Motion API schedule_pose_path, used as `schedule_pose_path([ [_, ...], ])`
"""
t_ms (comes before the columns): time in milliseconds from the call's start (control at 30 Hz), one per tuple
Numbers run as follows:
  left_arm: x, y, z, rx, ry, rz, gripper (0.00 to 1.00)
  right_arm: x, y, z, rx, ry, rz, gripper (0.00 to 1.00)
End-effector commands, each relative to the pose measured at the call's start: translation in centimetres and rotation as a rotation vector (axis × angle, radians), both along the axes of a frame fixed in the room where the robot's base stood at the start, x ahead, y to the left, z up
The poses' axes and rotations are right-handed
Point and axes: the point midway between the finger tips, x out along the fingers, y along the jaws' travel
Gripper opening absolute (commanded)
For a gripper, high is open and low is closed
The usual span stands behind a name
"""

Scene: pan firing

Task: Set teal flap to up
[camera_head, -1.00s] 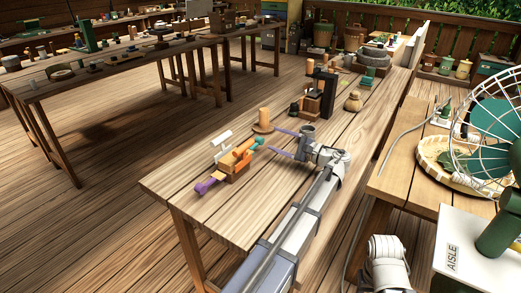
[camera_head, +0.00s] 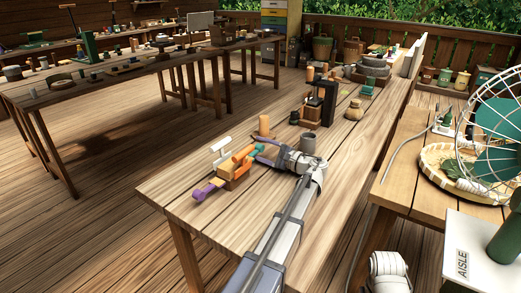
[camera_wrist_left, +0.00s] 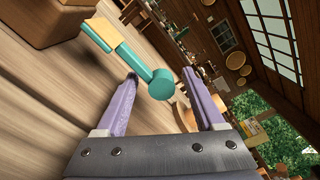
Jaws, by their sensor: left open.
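The teal flap (camera_head: 258,150) sticks out from the right end of a small wooden block (camera_head: 236,180) near the table's left edge. In the left wrist view the teal flap (camera_wrist_left: 138,66) is an arm with a round end, and that end lies between my finger tips. White (camera_head: 220,147), orange (camera_head: 243,154) and purple (camera_head: 204,191) flaps are on the same block. My left gripper (camera_head: 262,150) is open around the teal end; I cannot tell whether it touches. It also shows in the left wrist view (camera_wrist_left: 160,73). My right gripper is out of view.
An orange cylinder (camera_head: 264,125) stands just behind the gripper. A grey cup (camera_head: 308,143), a dark stand (camera_head: 320,103) and a small jar (camera_head: 354,110) are farther back. The table (camera_head: 180,208) is clear in front of the block.

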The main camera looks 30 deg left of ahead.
Motion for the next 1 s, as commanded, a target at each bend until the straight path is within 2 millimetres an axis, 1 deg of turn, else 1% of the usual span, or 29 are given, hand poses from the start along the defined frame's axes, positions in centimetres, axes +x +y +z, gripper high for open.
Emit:
schedule_pose_path([
  [133, -0.01, -0.01, 0.0, 0.0, 0.0, 0.0, 0.69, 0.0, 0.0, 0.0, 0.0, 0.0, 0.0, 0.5],
  [733, -0.01, -0.04, 0.01, 0.0, 0.0, 0.0, 0.02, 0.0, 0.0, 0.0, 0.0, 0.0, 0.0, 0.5],
  [767, -0.01, -0.04, 0.01, 0.0, 0.0, 0.0, 0.0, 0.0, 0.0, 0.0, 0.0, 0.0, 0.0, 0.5],
  [1000, -0.01, -0.04, 0.01, 0.001, 0.001, -0.001, 0.0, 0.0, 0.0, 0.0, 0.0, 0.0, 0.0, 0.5],
])
